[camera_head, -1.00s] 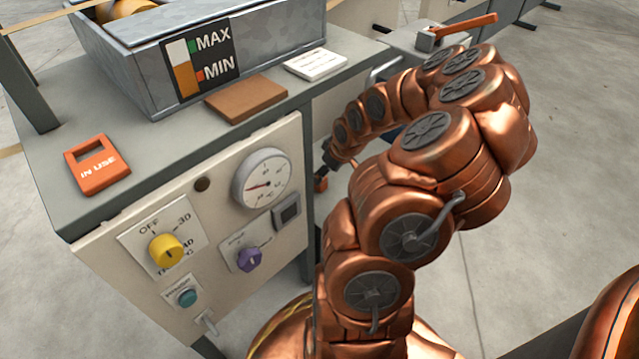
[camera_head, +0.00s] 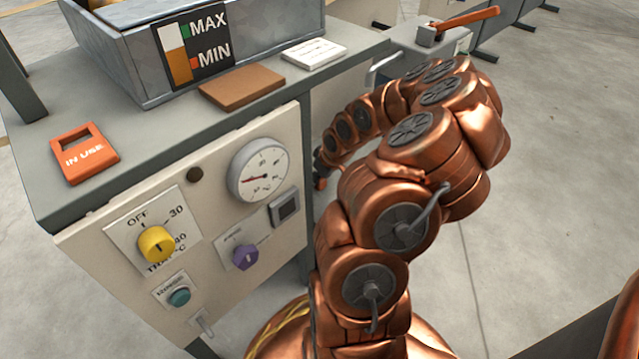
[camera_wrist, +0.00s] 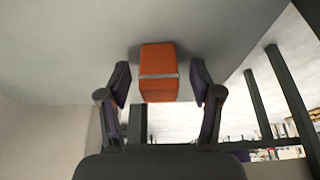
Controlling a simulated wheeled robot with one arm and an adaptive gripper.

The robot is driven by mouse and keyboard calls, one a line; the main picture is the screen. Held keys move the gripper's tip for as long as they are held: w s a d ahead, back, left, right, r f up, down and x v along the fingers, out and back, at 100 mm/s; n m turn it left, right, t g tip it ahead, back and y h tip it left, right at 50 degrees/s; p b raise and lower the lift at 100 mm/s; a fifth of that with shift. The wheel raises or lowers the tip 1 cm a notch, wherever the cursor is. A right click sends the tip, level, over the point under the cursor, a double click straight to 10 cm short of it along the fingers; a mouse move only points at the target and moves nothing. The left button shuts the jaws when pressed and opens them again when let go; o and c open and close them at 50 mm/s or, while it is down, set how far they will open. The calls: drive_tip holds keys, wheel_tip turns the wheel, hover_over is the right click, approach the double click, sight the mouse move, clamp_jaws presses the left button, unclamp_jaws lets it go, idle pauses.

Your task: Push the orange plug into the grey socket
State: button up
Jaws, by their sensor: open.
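The orange plug (camera_wrist: 158,72) is a blocky piece with a thin grey band across it, in the middle of the wrist view. My gripper (camera_wrist: 161,84) is open, with one dark finger on each side of the plug and a visible gap on both sides. The plug lies against or close to a plain grey surface; contact cannot be told. In the head view a small orange bit (camera_head: 320,184) shows beside the console's right edge, below my dark gripper (camera_head: 318,164), mostly hidden by my arm. I cannot make out the grey socket for certain.
The console panel (camera_head: 120,275) has a yellow knob (camera_head: 157,243), a purple knob (camera_head: 244,257) and a gauge (camera_head: 257,172). On its top are an orange tag (camera_head: 84,158), a brown block (camera_head: 241,88) and a metal tank (camera_head: 120,60). Floor at the right is open.

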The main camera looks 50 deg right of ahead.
drive_tip(key=shift+r, duration=0.1)
drive_tip(key=c, duration=1.2)
drive_tip(key=shift+o, duration=0.2)
drive_tip(key=shift+r, duration=0.15)
